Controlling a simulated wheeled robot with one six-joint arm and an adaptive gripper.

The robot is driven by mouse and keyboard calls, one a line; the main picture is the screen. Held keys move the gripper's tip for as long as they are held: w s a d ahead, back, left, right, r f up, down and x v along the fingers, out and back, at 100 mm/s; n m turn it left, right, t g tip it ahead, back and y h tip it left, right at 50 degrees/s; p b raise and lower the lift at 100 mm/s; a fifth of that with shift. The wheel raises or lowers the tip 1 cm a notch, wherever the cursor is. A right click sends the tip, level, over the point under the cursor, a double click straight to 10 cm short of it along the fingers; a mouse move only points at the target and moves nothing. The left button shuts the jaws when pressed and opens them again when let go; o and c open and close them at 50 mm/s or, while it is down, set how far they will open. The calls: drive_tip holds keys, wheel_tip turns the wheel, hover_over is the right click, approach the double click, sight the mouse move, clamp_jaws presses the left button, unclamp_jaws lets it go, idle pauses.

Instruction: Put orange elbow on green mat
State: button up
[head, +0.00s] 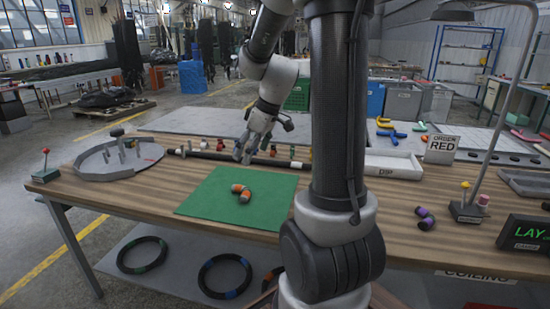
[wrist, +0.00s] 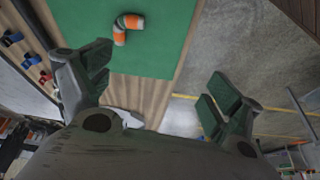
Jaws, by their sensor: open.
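The orange elbow (head: 242,191) is a short bent piece with orange ends and a dark middle. It lies on the green mat (head: 210,202), near the mat's middle in the head view. The wrist view also shows the elbow (wrist: 127,27) on the mat (wrist: 160,60), with orange ends and a grey-green bend. My gripper (head: 254,158) is above the mat's back edge, behind the elbow and apart from it. In the wrist view its two fingers (wrist: 155,95) are spread wide with nothing between them.
A purple-and-dark elbow (head: 425,218) lies on the table at right. A grey round tray (head: 92,166) is at left. A dark bar with small fittings (head: 210,155) runs behind the mat.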

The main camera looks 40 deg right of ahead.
drive_tip(key=s+a+r+m, duration=0.1)
drive_tip(key=s+r+m, duration=0.1)
drive_tip(key=s, duration=0.4)
drive_tip(key=s+a+r+m+h, duration=0.1)
drive_tip(key=s+a+r+m, duration=0.1)
drive_tip(key=s, duration=0.5)
drive_tip(key=s+a+r+m+h, duration=0.1)
drive_tip(key=s+a+r, duration=0.1)
drive_tip(key=s+r, duration=0.2)
drive_tip(key=s, duration=0.3)
drive_tip(key=shift+a+m, duration=0.2)
drive_tip(key=shift+m, duration=0.2)
